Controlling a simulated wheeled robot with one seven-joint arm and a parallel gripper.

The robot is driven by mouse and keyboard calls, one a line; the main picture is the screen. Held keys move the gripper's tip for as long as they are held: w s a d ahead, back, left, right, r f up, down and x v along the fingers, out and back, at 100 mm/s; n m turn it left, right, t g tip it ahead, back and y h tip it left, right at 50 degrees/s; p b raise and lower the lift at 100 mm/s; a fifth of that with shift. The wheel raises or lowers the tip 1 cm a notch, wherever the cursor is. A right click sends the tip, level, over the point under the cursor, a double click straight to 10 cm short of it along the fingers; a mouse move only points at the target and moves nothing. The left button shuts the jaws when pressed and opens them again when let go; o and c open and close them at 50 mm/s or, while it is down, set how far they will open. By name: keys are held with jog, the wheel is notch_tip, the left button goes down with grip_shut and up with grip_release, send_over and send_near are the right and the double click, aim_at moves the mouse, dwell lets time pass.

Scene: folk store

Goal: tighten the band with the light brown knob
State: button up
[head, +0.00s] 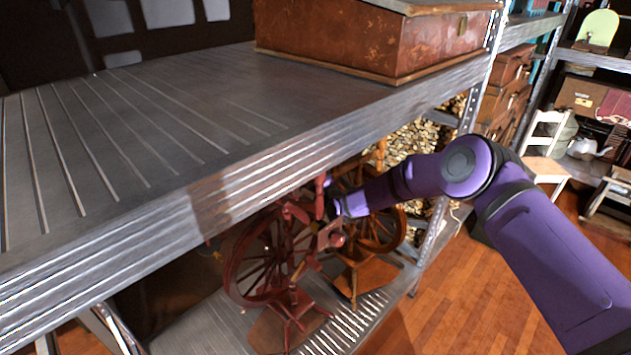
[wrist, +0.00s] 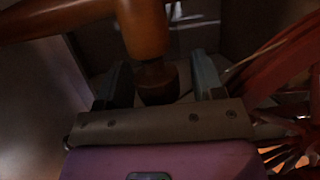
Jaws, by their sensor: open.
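Two spinning wheels stand on the lower shelf, a dark red one (head: 262,262) in front and a lighter orange-brown one (head: 383,232) behind it to the right. My gripper (head: 338,200) reaches under the upper shelf to the upper parts of the wheels. In the wrist view my gripper (wrist: 160,64) is open, with one finger on each side of a turned brown knob (wrist: 157,88). The knob is in shadow below a thicker orange-brown wooden part (wrist: 144,28). Gaps show beside it, so the fingers look apart from it. The band cannot be made out clearly.
The metal upper shelf (head: 130,130) overhangs my gripper closely. Red wooden parts (wrist: 280,70) of a wheel stand close to the right finger in the wrist view. A shelf post (head: 432,235) rises right of the wheels. Wooden floor (head: 460,290) is clear at right.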

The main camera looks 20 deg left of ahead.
jog(key=shift+w+a, duration=0.1)
jog(key=shift+a, duration=0.05)
jog(key=c, duration=0.9)
jog(key=shift+t+y, duration=0.6)
jog(key=shift+y, duration=0.1)
jog(key=t+y, duration=0.1)
jog(key=m+t+y, duration=0.1)
jog(key=shift+r+m+t, duration=0.2)
jog(key=shift+m+t, duration=0.1)
jog(key=shift+r+m+t+y, duration=0.25)
jog(key=shift+m+t+y, duration=0.65)
jog(key=shift+t, duration=1)
